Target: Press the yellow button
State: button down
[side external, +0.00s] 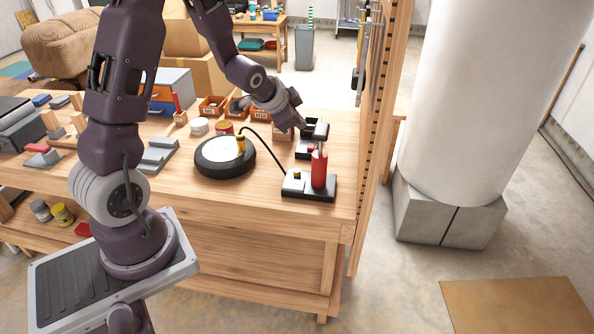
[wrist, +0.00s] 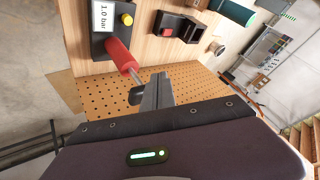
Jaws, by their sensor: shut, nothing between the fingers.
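The yellow button (side external: 297,175) sits on the black base (side external: 300,192) of a pump, left of its upright red cylinder (side external: 319,172). In the wrist view the button (wrist: 126,19) is at the top, beside a "1.0 bar" label (wrist: 104,16), with the red cylinder (wrist: 119,54) between it and my fingers. My gripper (wrist: 158,88) is shut and empty, apart from the button. Its fingers appear close to the pump's black handle (wrist: 137,95); I cannot tell whether they touch. In the side view my gripper is near the handle, its fingertips partly hidden.
A black hose (side external: 264,147) runs between the pump and a black-and-white wheel (side external: 225,158) on the wooden workbench (side external: 240,199). Black trays stand behind the pump. A pegboard panel (wrist: 195,88) borders the bench's right end. Bench space in front of the wheel is clear.

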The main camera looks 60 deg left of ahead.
jog(key=m, duration=0.1)
send_over(295, 172)
notch_tip(295, 172, down, 6)
jog(key=shift+t, duration=0.3)
jog(key=shift+f, duration=0.1)
jog(key=shift+f, duration=4.35)
jog(key=shift+f, duration=0.1)
jog(key=shift+f, duration=0.3)
jog(key=shift+f, duration=0.45)
jog(key=shift+r, duration=0.85)
